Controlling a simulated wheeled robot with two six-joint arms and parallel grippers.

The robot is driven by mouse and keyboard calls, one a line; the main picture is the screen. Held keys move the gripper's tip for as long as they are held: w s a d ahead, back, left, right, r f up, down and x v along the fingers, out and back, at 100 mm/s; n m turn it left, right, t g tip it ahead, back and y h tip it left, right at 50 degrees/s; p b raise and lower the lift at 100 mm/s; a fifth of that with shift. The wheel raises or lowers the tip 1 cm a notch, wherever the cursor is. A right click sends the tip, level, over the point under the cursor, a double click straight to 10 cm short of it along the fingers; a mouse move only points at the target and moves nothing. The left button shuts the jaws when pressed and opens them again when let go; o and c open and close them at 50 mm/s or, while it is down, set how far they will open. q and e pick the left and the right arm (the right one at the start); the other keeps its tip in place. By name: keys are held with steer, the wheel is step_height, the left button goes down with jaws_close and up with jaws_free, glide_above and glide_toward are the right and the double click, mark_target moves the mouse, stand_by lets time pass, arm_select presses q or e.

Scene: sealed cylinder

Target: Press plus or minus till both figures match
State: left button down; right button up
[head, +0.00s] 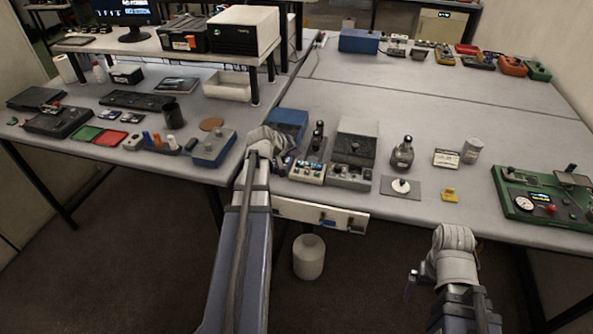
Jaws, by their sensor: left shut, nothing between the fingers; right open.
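A small device (307,171) with a lit display and a row of small buttons stands at the front edge of the bench. Its figures and button marks are too small to read. My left gripper (286,163) is shut and empty, close at the left side of this device; I cannot tell whether it touches. My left wrist covers part of the bench there. A green unit (543,196) with a round dial, a small display and a red knob stands at the right. My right gripper (411,286) is open and empty, low in front of the bench edge.
A dark-topped grey box (355,148) stands right of the small device, and a blue box (289,122) behind. A dark bottle (403,154), white-disc plate (401,187), yellow piece (450,195) and can (472,150) lie further right. The bench behind them is largely clear.

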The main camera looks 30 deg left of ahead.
mark_target(297, 170)
stand_by(0.8)
arm_select(q)
step_height(297, 170, up, 4)
steer(key=p, duration=0.3)
steer(key=shift+p, duration=0.4)
steer(key=shift+f, duration=0.15)
step_height(297, 170, down, 9)
steer(key=b, duration=0.9)
stand_by(1.5)
steer(key=shift+f+b, duration=0.25)
steer(key=shift+b, duration=0.1)
